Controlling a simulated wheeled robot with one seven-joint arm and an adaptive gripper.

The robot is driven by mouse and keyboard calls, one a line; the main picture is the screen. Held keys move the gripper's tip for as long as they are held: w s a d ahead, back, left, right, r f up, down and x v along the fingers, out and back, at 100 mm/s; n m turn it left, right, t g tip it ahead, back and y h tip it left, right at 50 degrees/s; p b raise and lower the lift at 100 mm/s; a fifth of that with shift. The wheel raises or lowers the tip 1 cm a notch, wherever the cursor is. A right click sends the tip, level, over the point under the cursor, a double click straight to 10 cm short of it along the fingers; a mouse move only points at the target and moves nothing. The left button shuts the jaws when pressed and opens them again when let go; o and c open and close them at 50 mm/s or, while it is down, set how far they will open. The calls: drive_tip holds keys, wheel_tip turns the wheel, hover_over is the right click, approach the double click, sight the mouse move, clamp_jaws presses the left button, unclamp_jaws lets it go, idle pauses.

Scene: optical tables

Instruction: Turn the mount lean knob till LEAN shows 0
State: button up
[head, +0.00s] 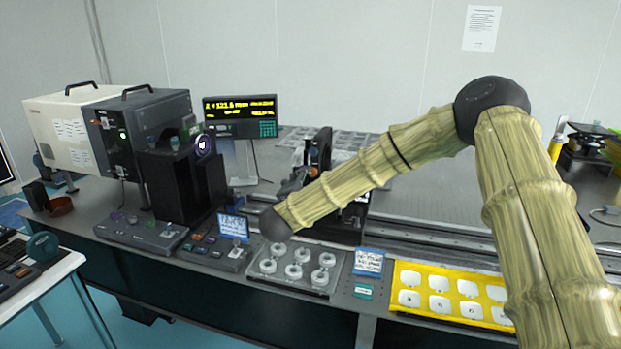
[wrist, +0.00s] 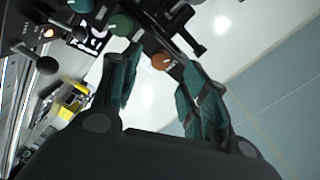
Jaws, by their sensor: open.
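My gripper (wrist: 160,66) is open in the wrist view, with a green-padded finger at each side. An orange-brown round knob (wrist: 163,61) shows between the fingertips; I cannot tell whether they touch it. A green knob (wrist: 121,25) sits to its upper left, and part of a teal knob (wrist: 81,4) shows at the top edge. I cannot tell which is the lean knob. A small screen with white figures (wrist: 92,40) is behind the left finger, too blurred to read. In the head view my arm hides much of the dark mount (head: 318,155).
A tray of white rings (head: 335,283) and a yellow tray (head: 398,275) line the front edge. A black-and-cream housing (head: 75,120) stands at left.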

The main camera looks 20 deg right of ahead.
drive_tip(key=v, duration=0.7)
drive_tip(key=shift+s+a, duration=0.15)
drive_tip(key=shift+s, duration=0.1)
